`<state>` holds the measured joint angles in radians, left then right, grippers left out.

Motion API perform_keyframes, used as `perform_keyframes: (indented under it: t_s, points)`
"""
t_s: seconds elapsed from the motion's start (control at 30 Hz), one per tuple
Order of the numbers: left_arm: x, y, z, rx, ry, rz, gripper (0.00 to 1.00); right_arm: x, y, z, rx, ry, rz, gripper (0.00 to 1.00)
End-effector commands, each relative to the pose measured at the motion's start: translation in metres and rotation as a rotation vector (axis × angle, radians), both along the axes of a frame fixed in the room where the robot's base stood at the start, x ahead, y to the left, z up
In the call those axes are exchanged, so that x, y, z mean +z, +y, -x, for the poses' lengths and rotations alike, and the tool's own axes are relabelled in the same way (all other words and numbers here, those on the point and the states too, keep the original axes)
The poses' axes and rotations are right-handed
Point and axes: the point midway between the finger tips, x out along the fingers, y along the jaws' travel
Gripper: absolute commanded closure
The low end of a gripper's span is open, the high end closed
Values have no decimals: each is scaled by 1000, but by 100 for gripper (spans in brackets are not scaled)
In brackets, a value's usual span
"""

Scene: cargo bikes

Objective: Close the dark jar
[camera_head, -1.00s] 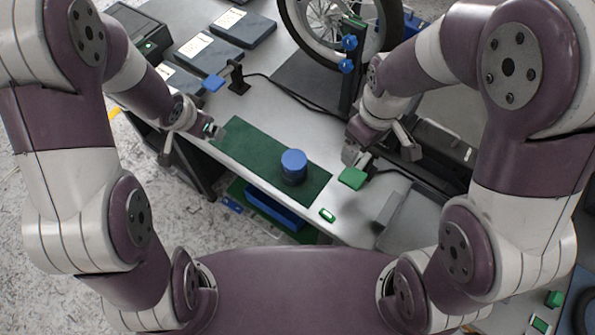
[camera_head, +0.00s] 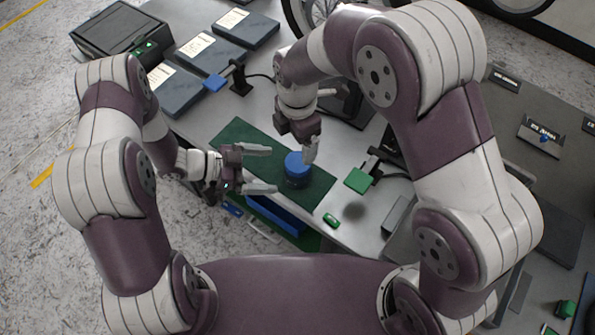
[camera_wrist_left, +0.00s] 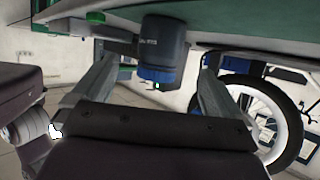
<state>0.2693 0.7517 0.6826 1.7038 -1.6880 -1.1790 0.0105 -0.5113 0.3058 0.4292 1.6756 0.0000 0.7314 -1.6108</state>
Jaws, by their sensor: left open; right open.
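The dark jar (camera_head: 298,181) stands upright on a green mat (camera_head: 232,134), with a blue lid (camera_head: 296,161) on its top. I cannot tell how tightly the lid sits. In the left wrist view the jar (camera_wrist_left: 163,36) appears upside down, its blue lid (camera_wrist_left: 158,74) lowest. My left gripper (camera_head: 274,169) is open and empty, just left of the jar, its fingers pointing at it. In the wrist view the jar lies ahead between the two fingers. My right gripper (camera_head: 310,153) is open and points down right over the lid's right side; its far finger is partly hidden.
A green block on a stand (camera_head: 359,180) and a small green item (camera_head: 331,220) are right of the mat. A blue block on a stand (camera_head: 215,83) and dark flat boxes (camera_head: 206,55) are behind. A blue bin (camera_head: 277,215) sits below the table edge.

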Motion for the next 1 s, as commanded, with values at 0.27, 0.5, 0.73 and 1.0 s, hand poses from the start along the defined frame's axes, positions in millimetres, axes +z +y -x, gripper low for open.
perform_keyframes:
  t_s: [0.27, 0.5, 0.73, 1.0]
  points:
    - [-22, -52, -7, -4, 2, 0, 1, 0, 0, 0, -1, 0, 0, 14]
    - [-34, -82, -13, -2, 0, 0, 1, 0, 0, 0, -1, 0, 0, 14]
    - [-38, -91, -14, 0, 0, 0, 1, 0, 0, 0, -1, 0, 0, 14]
    - [-38, -90, -14, 1, 0, 0, 23, 0, 0, 0, -1, 0, 0, 14]
